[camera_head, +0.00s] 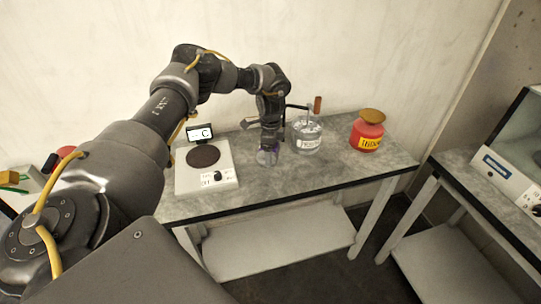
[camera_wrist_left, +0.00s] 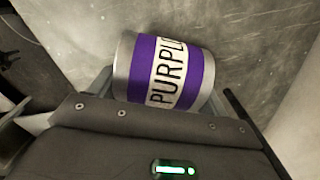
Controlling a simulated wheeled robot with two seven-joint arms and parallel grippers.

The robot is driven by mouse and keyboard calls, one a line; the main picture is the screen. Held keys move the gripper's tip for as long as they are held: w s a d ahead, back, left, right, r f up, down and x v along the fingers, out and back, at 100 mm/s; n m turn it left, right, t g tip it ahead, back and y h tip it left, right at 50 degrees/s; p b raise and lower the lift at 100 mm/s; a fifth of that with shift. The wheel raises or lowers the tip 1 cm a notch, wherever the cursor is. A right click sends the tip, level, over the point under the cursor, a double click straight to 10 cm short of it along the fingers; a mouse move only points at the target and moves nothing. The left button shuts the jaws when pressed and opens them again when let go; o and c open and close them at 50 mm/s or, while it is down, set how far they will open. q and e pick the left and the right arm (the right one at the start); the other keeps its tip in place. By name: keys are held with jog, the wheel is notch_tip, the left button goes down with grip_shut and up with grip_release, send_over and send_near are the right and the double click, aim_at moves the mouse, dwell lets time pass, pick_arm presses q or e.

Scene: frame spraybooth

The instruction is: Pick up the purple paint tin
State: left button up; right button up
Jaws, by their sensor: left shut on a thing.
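The purple paint tin (camera_wrist_left: 199,78) fills the middle of the left wrist view. It is a silver tin with a purple band and a white label that reads "PURPL", the rest cut off. In the head view the tin (camera_head: 266,157) shows small beneath my left gripper (camera_head: 268,150), on or just above the grey table; I cannot tell which. My left gripper is shut on the tin, and its fingers are partly hidden behind the tin and the gripper body. My right gripper is not in view.
A hotplate with a dark round plate (camera_head: 203,156) stands left of the tin. The grey table (camera_head: 330,172) is clear in front. A second table (camera_head: 480,190) stands at right.

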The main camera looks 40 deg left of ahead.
pick_arm(q)
jog(key=s+d+r+b, duration=0.3)
jog(key=s+d+r, duration=0.5)
jog(key=d+r, duration=0.3)
jog(key=shift+s+d+r, duration=0.15)
jog(key=shift+d+r, duration=0.05)
jog(key=shift+r, duration=0.05)
